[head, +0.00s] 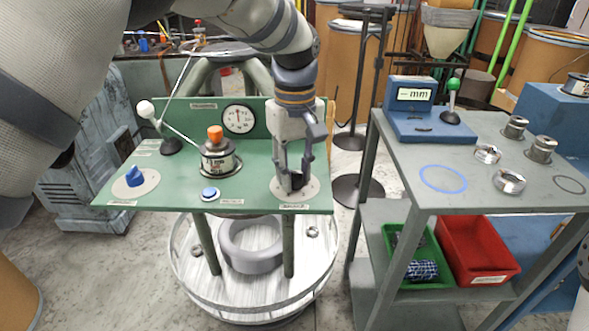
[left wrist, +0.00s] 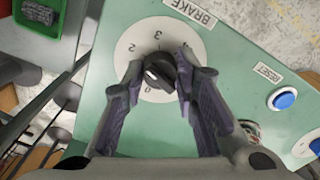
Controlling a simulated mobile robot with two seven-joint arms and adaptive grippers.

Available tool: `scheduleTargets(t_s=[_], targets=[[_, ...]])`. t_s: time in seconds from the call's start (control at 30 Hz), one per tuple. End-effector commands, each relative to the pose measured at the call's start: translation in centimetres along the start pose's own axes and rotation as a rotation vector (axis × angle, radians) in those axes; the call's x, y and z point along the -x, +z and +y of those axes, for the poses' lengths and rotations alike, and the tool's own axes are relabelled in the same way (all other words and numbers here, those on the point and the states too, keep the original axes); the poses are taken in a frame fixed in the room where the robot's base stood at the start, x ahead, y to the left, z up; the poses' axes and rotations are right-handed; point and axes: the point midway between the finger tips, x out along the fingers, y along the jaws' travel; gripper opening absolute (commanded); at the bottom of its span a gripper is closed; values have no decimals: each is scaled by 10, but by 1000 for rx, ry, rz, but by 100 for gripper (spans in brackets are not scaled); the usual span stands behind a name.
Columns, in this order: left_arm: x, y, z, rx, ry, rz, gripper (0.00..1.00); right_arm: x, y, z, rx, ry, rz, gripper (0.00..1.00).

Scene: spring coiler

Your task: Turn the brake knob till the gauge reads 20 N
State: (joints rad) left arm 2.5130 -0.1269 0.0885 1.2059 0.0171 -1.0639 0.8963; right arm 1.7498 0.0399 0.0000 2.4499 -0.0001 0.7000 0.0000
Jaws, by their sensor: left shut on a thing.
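The brake knob (left wrist: 157,70) is black with a white mark and sits on a round white numbered dial (left wrist: 127,47) beside the BRAKE label. Its white mark seems to face the low numbers, near 0 and 1. My left gripper (left wrist: 160,84) is shut on the knob, with one finger on each side. In the head view my left gripper (head: 293,184) points straight down over the dial at the right front of the green bench, and hides most of the knob. The round gauge (head: 238,119) stands on the green back panel. Its needle points roughly up; the numbers are too small to read. My right gripper is out of view.
The green bench top (head: 245,195) also carries a blue button (head: 209,193), a blue knob (head: 133,176) at left, a spool with an orange top (head: 216,150) and a white-balled lever (head: 146,110). A grey cart (head: 455,190) stands at right.

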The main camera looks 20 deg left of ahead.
Motion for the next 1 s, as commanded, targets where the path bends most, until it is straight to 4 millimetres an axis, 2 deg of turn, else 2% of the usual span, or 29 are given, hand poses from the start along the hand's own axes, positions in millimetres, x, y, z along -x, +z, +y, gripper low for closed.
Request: scheduleTargets(t_s=[0.6, 1.0], targets=[[0, 0, -1, -516, -2, -2, 0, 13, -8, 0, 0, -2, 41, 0], [-1, 0, -1, -700, -3, -3, 0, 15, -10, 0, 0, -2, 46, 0]])
